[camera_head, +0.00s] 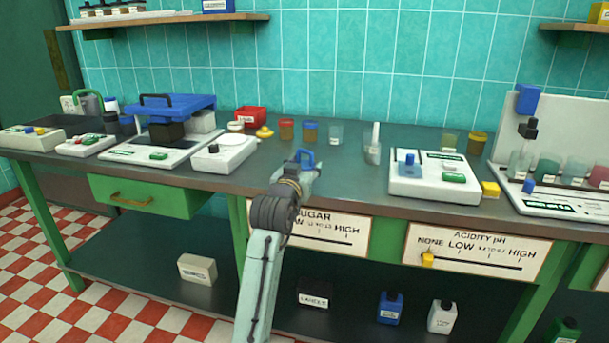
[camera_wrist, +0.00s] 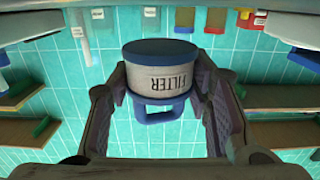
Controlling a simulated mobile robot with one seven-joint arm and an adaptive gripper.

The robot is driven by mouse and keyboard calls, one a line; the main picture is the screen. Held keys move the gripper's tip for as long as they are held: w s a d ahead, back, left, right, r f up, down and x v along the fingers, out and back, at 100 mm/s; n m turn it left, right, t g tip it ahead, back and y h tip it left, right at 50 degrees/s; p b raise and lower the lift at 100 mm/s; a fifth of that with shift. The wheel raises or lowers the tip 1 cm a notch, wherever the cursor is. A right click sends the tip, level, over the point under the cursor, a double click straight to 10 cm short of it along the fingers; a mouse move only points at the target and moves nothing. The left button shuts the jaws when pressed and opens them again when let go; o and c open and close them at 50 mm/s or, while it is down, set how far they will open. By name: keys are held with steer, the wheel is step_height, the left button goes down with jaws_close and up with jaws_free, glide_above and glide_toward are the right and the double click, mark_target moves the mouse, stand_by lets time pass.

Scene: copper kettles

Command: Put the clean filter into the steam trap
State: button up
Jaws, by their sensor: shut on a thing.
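My gripper (camera_head: 299,172) is over the front part of the bench, with its arm reaching up from the front. In the wrist view, my gripper (camera_wrist: 160,100) is shut on a filter (camera_wrist: 160,77), with one finger on each side. The filter is a pale grey cylinder with blue ends, a blue loop handle and the word FILTER, which reads upside down. In the head view only a blue part of the filter (camera_head: 306,156) shows at the fingertips. I cannot tell which thing is the steam trap; no label for it is readable.
The dark bench (camera_head: 335,185) has a clear strip near the gripper. Behind stand small cups (camera_head: 310,131) and a red bin (camera_head: 250,119). Left are a white device (camera_head: 225,152) and a blue-topped machine (camera_head: 178,104). Right is a white tester (camera_head: 435,180). Shelves hang on the tiled wall.

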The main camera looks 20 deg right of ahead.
steer(key=shift+f, duration=1.3)
steer(key=shift+f, duration=0.15)
steer(key=o, duration=1.2)
steer(key=shift+s, duration=0.1)
steer(key=shift+b+v, duration=0.9)
steer(key=shift+v, duration=5.1)
steer(key=shift+a, duration=0.15)
